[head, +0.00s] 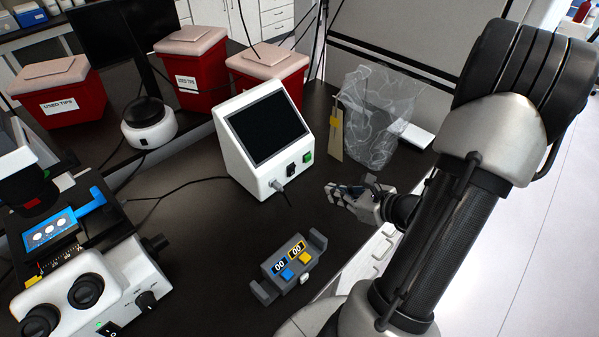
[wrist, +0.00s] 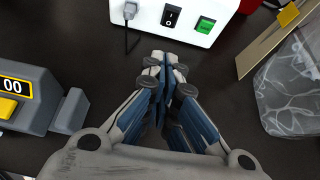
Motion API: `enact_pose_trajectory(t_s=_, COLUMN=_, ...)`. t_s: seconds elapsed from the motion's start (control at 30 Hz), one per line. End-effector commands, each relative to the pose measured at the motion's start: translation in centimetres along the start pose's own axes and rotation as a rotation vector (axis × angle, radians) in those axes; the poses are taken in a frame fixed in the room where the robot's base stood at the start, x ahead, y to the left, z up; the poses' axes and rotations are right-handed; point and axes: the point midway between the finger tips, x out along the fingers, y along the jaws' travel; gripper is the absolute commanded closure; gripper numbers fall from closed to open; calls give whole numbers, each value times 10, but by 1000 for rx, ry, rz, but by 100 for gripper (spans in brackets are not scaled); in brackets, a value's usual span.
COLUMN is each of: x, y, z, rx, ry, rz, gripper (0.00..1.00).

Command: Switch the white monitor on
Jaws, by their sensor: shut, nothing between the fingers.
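The white monitor (head: 265,138) stands on the dark bench in the middle of the head view, its slanted screen dark. Its front panel (wrist: 150,14) is at the top of the wrist view, with a black rocker switch (wrist: 171,16), a green button (wrist: 205,25) and a plugged-in cable (wrist: 130,12). In the head view the black switch (head: 290,169) and green button (head: 307,156) show low on its right side. My gripper (wrist: 166,62) is shut and empty, just short of the panel below the black switch, with a small gap apparent. In the head view my gripper (head: 330,192) is right of the monitor.
A grey counter device (head: 290,265) with blue and yellow buttons lies in front of the monitor. A clear bag (head: 378,115) and a tan strip (head: 335,135) stand at right. Red used-tips bins (head: 70,92) are behind; a microscope (head: 120,265) is at left.

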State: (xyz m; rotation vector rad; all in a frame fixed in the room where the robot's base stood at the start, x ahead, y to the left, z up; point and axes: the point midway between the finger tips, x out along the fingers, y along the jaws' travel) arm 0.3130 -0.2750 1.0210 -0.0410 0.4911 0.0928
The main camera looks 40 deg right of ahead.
Motion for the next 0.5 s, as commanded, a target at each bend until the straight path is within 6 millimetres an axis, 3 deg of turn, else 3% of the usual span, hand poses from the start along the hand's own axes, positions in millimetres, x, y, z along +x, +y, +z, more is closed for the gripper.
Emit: enact_pose_trajectory(t_s=0.5, x=5, y=-2, z=-3, rx=26, ry=-3, rz=-10, gripper=100)
